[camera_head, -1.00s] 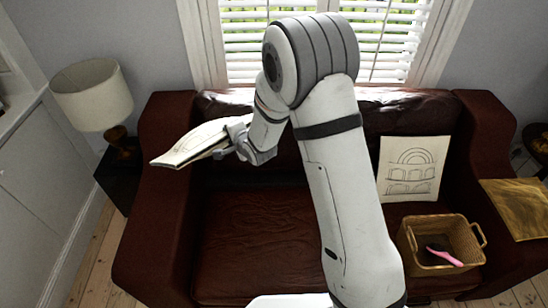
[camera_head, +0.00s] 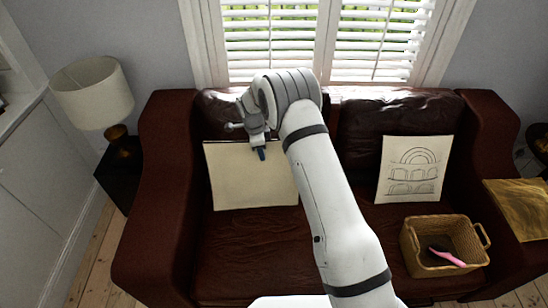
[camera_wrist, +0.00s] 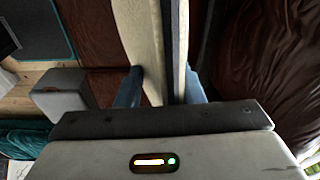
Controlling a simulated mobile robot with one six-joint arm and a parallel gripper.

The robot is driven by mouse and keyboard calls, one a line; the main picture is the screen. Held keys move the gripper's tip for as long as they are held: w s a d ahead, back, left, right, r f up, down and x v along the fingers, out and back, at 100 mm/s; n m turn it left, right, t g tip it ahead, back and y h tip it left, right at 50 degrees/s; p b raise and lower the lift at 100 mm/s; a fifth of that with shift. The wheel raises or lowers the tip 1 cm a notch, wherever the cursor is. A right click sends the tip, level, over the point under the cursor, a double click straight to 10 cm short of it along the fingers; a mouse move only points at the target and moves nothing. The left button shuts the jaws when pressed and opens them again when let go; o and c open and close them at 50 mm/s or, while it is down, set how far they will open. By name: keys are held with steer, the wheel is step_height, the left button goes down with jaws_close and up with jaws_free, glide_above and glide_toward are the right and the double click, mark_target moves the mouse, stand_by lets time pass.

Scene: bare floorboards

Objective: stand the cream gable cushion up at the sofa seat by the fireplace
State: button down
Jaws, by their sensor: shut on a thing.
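The cream cushion (camera_head: 230,185) stands nearly upright at the left seat of the dark red leather sofa (camera_head: 250,245), in front of the left backrest. The face I see looks plain; I make out no gable drawing. My gripper (camera_head: 258,146) is shut on its top edge. In the wrist view the cushion (camera_wrist: 147,45) runs between the two blue fingers of my gripper (camera_wrist: 163,90). Its lower edge is at the seat, but I cannot tell if it touches. My arm hides part of its right side. I cannot make out a fireplace.
A second cream cushion (camera_head: 413,172) with an arch drawing leans on the right backrest. A wicker basket (camera_head: 410,247) holding a pink-handled item stands on the right seat. A lamp (camera_head: 92,95) stands left of the sofa. The left seat's front is clear.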

mark_target(270, 155)
steer(key=shift+m+g, duration=0.6)
steer(key=d+f, duration=0.2)
steer(key=d, duration=0.1)
steer(key=shift+s+d+f, duration=0.25)
steer(key=shift+s+f, duration=0.05)
steer(key=shift+f, duration=0.1)
steer(key=w+f+b, duration=0.7)
steer(key=f+b, duration=0.1)
steer(key=f, duration=0.1)
steer(key=shift+f, duration=0.4)
steer(key=c, duration=0.9)
jaws_free()
steer(key=shift+s, duration=0.1)
